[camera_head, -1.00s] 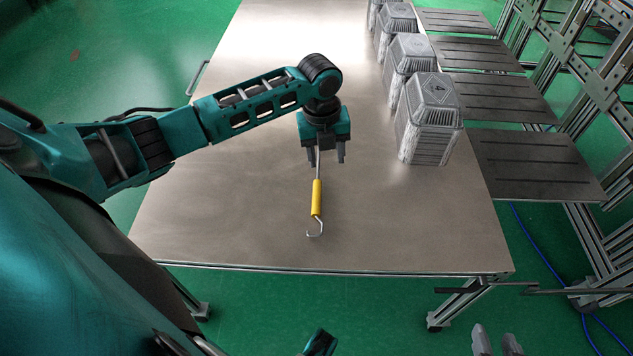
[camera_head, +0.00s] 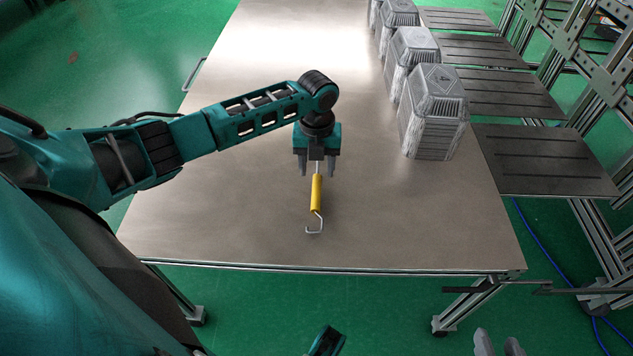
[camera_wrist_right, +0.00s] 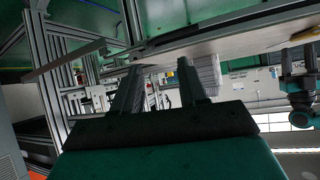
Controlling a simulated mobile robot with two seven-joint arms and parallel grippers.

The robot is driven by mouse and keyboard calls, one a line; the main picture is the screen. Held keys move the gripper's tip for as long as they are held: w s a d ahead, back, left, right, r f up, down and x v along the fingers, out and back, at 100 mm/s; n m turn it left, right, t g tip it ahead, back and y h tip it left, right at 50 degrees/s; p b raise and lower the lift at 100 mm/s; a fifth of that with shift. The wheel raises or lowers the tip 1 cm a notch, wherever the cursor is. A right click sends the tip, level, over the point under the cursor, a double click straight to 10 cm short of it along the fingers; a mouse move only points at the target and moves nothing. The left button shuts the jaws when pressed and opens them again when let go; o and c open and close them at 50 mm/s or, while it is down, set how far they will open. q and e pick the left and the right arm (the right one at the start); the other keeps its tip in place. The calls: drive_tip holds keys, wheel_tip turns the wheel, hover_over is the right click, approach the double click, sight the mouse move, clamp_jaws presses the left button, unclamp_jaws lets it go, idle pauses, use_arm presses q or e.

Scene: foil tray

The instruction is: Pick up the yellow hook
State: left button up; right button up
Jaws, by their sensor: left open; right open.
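The yellow hook (camera_head: 316,193) lies on the metal table in the head view. It has a yellow handle, a thin metal shaft at the far end and a bent metal hook at the near end. My left gripper (camera_head: 317,172) is open over the far end of the handle, its fingers on either side of the shaft. I cannot tell its exact height above the table. My right gripper (camera_wrist_right: 160,75) is open and empty in the right wrist view. Its fingers also show in the head view (camera_head: 498,344), off the table's near edge.
The metal table (camera_head: 220,215) is clear around the hook. Stacks of foil trays (camera_head: 434,115) stand along its right side. Dark shelf plates (camera_head: 545,160) and a metal frame (camera_head: 600,215) are beyond them at the right.

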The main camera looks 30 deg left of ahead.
sight(317, 177)
use_arm(q)
wheel_tip(317, 177, down, 3)
drive_tip(key=shift+f+b, duration=0.1)
drive_tip(key=shift+b, duration=0.3)
clamp_jaws()
